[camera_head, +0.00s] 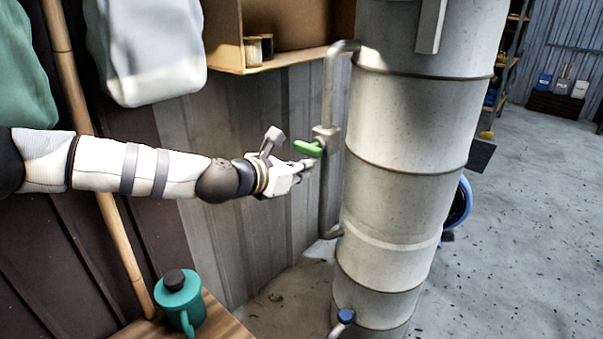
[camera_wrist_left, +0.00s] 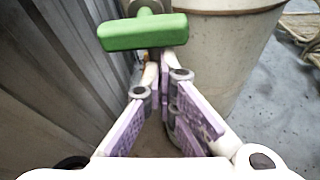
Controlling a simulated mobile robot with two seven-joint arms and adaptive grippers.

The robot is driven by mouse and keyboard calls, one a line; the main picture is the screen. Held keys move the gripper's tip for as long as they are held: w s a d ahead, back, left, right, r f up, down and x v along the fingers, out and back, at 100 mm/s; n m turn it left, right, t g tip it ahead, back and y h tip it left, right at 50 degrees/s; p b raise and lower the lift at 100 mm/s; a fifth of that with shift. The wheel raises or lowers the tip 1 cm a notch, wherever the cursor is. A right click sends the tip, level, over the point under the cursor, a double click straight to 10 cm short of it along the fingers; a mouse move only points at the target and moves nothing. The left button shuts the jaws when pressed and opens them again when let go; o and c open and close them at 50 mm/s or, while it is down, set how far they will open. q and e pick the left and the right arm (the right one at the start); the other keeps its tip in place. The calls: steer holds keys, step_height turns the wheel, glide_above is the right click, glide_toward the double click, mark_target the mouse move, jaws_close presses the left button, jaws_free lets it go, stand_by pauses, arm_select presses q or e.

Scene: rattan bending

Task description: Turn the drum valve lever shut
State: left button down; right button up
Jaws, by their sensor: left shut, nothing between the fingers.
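The drum valve lever (camera_head: 308,148) is a green handle on a valve body (camera_head: 326,138) in the grey pipe (camera_head: 327,190) at the left side of the tall drum (camera_head: 405,130). The lever points left, out from the pipe. My left gripper (camera_head: 306,165) is shut and empty, just below the lever. In the left wrist view the green lever (camera_wrist_left: 143,32) lies across the top, beyond the closed fingertips (camera_wrist_left: 160,68). I cannot tell whether the fingers touch it. My right gripper is not in view.
A corrugated wall (camera_head: 235,170) stands behind my left arm. A wooden shelf box (camera_head: 290,60) is above the lever. A teal jug (camera_head: 180,300) stands on a wooden surface at the lower left, and a bamboo pole (camera_head: 120,240) leans nearby. Open concrete floor (camera_head: 530,220) lies to the right.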

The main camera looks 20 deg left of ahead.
arm_select(q)
steer(key=shift+d+n+b, duration=0.15)
steer(key=shift+n+b, duration=0.2)
steer(key=shift+n, duration=0.15)
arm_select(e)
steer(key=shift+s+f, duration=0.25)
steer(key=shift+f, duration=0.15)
arm_select(q)
steer(key=shift+s+r+h, duration=0.1)
steer(key=shift+h, duration=0.2)
step_height(320, 180, down, 5)
steer(key=b, duration=0.5)
steer(key=r+p+v, duration=0.1)
steer(key=p+v, duration=0.1)
steer(key=v, duration=0.8)
steer(key=shift+r+p, duration=0.2)
steer(key=shift+p, duration=0.15)
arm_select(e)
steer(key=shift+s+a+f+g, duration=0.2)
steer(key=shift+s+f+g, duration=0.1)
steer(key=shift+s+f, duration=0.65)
arm_select(q)
steer(key=shift+d+f, duration=0.1)
steer(key=shift+d, duration=0.05)
